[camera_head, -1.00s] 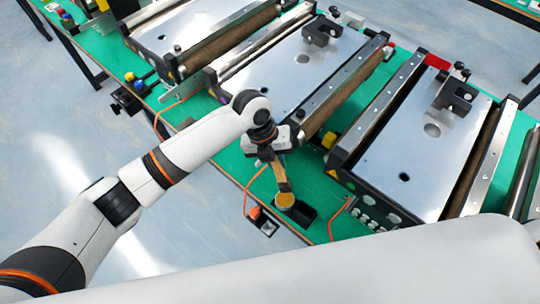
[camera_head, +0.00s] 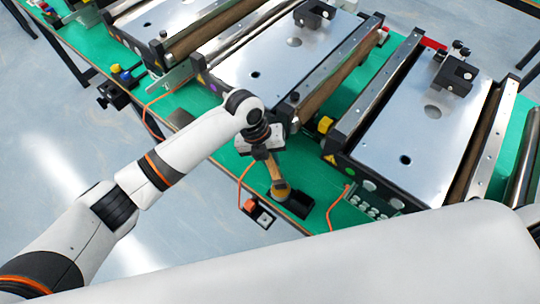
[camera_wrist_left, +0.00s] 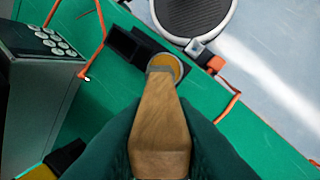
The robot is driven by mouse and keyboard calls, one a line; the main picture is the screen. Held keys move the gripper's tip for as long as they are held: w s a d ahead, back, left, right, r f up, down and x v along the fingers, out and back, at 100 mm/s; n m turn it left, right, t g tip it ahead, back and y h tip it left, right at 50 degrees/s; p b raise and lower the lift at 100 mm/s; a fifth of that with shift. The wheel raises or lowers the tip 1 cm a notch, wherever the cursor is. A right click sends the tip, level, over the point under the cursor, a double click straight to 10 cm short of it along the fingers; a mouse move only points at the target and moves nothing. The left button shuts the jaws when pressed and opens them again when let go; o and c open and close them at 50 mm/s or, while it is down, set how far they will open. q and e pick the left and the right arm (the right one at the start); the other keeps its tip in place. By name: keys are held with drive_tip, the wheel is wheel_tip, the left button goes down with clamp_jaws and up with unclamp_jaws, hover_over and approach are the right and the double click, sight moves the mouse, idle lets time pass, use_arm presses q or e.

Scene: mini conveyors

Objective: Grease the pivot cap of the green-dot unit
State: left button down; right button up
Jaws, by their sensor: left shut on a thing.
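My left gripper (camera_head: 266,153) is shut on a wooden-handled tool (camera_wrist_left: 160,125), which points down over the bench. At the tool's far end is a round amber piece with a grey rim (camera_wrist_left: 166,66); I cannot tell whether it is part of the tool or a pot under it. A dark holder (camera_head: 297,204) lies beside that end. Three roller units show: the right one (camera_head: 385,130), the middle one (camera_head: 275,68) with a purple dot, and the left one (camera_head: 160,22). My right gripper is not in view.
An orange-and-black box (camera_head: 259,211) sits at the front edge with an orange cable. A button box (camera_wrist_left: 40,50) shows in the left wrist view.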

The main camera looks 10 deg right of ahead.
use_arm(q)
drive_tip(key=shift+f, duration=0.15)
idle(0.3)
drive_tip(key=shift+s+f+b, duration=0.1)
drive_tip(key=shift+f+b, duration=0.3)
drive_tip(key=shift+f, duration=0.05)
idle(1.1)
drive_tip(key=shift+r+p, duration=2.7)
drive_tip(key=shift+r, duration=0.9)
